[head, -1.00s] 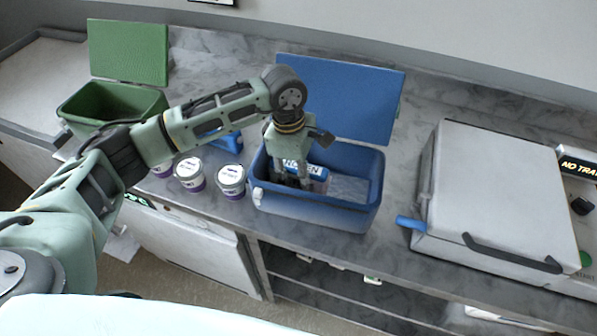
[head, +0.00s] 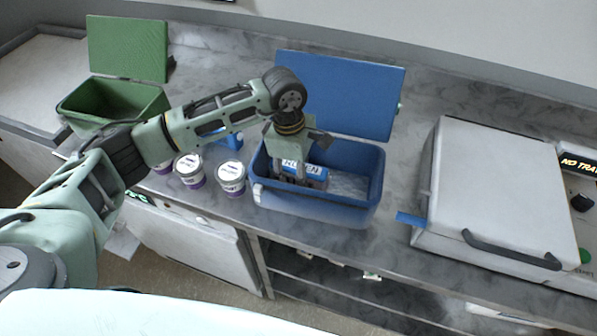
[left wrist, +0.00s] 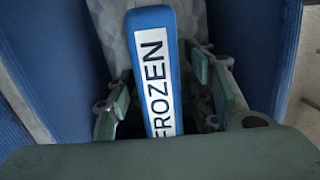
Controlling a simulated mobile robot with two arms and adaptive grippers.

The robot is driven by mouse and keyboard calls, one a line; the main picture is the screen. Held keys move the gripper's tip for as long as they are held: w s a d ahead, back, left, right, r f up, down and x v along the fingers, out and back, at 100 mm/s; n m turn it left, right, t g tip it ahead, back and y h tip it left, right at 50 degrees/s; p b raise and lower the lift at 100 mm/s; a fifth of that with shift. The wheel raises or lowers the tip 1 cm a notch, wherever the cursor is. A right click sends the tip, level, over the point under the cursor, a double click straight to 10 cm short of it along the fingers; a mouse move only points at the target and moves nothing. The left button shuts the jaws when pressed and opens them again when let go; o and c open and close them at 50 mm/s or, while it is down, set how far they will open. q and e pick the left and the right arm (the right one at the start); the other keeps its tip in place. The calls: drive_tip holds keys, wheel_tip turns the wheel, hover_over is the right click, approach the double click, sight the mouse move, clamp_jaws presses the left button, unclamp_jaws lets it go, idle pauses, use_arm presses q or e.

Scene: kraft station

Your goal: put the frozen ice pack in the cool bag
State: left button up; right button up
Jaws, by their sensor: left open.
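The ice pack (head: 314,172), blue with a white label reading FROZEN, is inside the open blue cool bag (head: 322,209), toward its left side. In the left wrist view the ice pack (left wrist: 150,60) stands between the fingers, with a gap visible on each side. My left gripper (head: 288,174) reaches down into the bag, open around the pack's near-left end. The left gripper (left wrist: 170,100) covers the lower part of the pack in the wrist view. The bag's blue lid (head: 345,95) is up at the back. My right gripper is out of view.
Several white tubs with purple bases (head: 231,178) stand left of the bag. An open green box (head: 110,103) is at the far left. A large grey lidded unit (head: 505,190) with a black handle stands at the right.

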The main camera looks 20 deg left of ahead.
use_arm(q)
drive_tip(key=shift+r, duration=0.25)
drive_tip(key=r+b, duration=0.1)
drive_tip(key=r, duration=0.2)
drive_tip(key=a+r+b, duration=0.1)
drive_tip(key=r, duration=0.3)
drive_tip(key=r+b, duration=0.2)
drive_tip(key=r, duration=0.1)
drive_tip(key=shift+w+a+r, duration=0.1)
drive_tip(key=shift+a+r, duration=0.15)
drive_tip(key=shift+r, duration=0.6)
drive_tip(key=shift+f, duration=0.1)
